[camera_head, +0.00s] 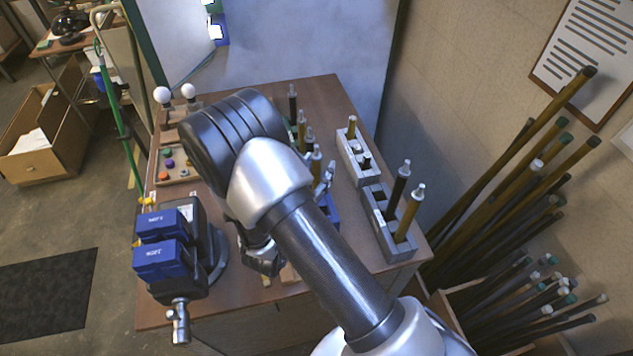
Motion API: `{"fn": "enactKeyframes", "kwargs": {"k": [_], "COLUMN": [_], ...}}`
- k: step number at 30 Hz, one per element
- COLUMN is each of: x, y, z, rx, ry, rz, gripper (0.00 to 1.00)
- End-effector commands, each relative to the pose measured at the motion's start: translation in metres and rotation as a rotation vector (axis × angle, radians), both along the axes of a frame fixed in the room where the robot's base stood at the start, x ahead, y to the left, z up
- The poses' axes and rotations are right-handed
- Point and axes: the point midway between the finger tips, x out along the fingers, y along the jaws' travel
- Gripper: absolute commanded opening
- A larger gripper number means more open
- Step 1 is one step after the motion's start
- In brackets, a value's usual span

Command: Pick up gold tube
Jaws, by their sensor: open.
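Several gold tubes stand upright. One gold tube (408,215) with a silver tip is in the front grey block (398,247), beside a black tube (397,192). Another gold tube (351,131) stands in the grey block behind (347,157). More gold tubes (301,130) stand among black ones in the table's middle, partly hidden by my arm. My gripper (264,262) is low beside my arm over the table's front middle. It is open, partly hidden, and apart from the tubes in the grey blocks.
A vise with blue jaws (163,258) stands at the table's front left. Two white bulbs (188,91) and a tray of coloured pieces (180,179) are at the left. A blue holder (331,211) is partly behind my arm. Long tubes (530,180) lean at the right wall.

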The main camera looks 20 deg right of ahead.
Motion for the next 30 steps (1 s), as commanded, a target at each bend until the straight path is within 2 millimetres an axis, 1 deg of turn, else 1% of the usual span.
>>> {"fn": "enactKeyframes", "kwargs": {"k": [5, 6, 24, 25, 30], "x": [0.0006, 0.0006, 0.0003, 0.0003, 0.0004], "y": [0.0001, 0.0001, 0.0002, 0.0002, 0.0002], "z": [0.0005, 0.0005, 0.0004, 0.0004, 0.0007], "rx": [0.0, 0.001, 0.001, 0.001, 0.0], "ry": [0.0, -0.001, -0.001, -0.001, -0.001], "rz": [0.001, 0.001, 0.001, 0.001, 0.0], "gripper": [0.43, 0.41, 0.01, 0.0, 0.0]}}
